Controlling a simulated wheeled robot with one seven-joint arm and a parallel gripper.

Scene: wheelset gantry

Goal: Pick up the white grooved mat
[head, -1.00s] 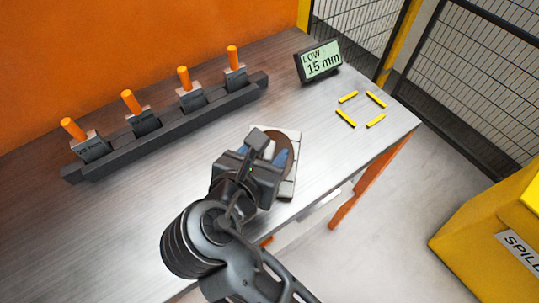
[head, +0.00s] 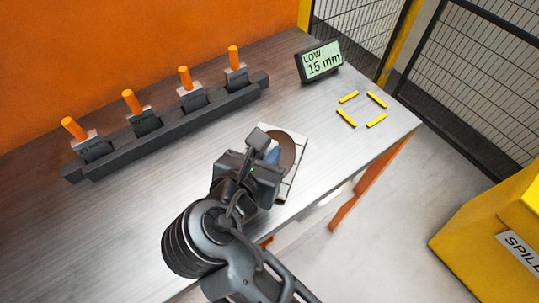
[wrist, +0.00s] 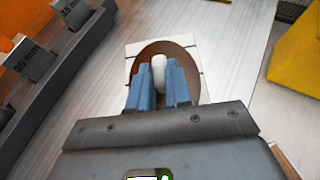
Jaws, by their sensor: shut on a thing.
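The white grooved mat (wrist: 131,88) is a pale rectangle with thin dark groove lines at its edges and a brown round disc (wrist: 183,53) on its middle. In the head view the mat (head: 297,143) shows at the table's near right edge, partly hidden by my gripper. My gripper (wrist: 159,75) has blue fingers over the disc, shut on a white rounded piece (wrist: 159,66) between them. Whether this piece is part of the mat I cannot tell. In the head view my gripper (head: 271,156) hides most of its grasp. Any gap under the mat is unclear.
A dark rack (head: 165,130) with several orange-handled grey blocks stands at the back left. A display (head: 319,62) reading "LOW 15 mm" is at the back right. Yellow strips (head: 346,118) mark a clear spot on the table's right. A yellow spill bin (head: 490,240) stands beyond.

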